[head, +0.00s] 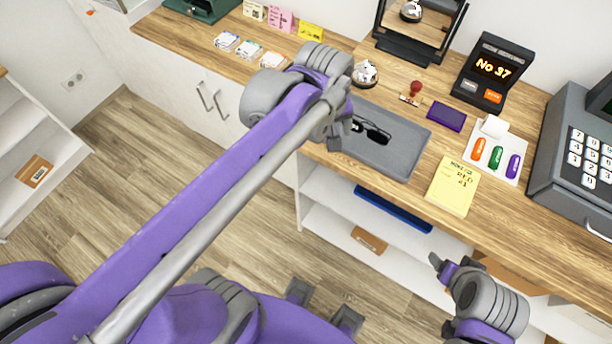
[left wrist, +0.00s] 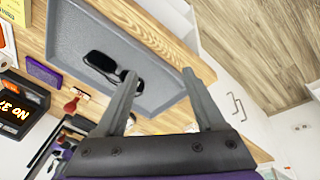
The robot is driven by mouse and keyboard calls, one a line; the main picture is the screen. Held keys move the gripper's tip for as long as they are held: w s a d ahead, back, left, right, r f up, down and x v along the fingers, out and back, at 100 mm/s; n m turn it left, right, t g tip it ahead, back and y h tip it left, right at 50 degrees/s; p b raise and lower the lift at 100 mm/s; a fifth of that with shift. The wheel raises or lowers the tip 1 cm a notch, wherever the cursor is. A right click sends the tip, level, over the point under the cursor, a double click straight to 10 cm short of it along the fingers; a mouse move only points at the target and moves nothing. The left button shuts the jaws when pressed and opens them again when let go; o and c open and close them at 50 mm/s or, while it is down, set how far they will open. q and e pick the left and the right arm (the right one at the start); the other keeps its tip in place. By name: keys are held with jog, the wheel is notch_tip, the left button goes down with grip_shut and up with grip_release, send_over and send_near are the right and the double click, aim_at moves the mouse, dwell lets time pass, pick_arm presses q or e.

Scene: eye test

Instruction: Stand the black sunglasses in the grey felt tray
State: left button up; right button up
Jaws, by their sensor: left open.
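The black sunglasses (head: 372,131) are in the grey felt tray (head: 402,156) on the wooden counter, near its left side. I cannot tell if they stand or lie flat. In the left wrist view the sunglasses (left wrist: 101,63) and the tray (left wrist: 85,27) show clearly. My left gripper (head: 343,134) is at the tray's left end, beside the sunglasses. In the left wrist view the left gripper (left wrist: 159,75) is open and empty; one fingertip overlaps the end of the sunglasses. My right gripper (head: 454,264) is low in front of the counter, its jaws unclear.
Right of the tray lie a yellow note pad (head: 453,186) and a purple pad (head: 446,116). A red-handled stamp (head: 413,92) and a silver bell (head: 366,74) stand behind it. A number display (head: 491,75) and a keypad register (head: 580,150) stand further right.

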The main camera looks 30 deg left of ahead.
pick_arm(q)
jog(key=s+f+m+t, duration=0.2)
jog(key=s+f+m, duration=0.6)
jog(key=s, duration=0.3)
jog(key=shift+a+f+t, duration=0.3)
jog(key=shift+a+f, duration=0.05)
jog(key=shift+f, duration=0.2)
dwell(0.3)
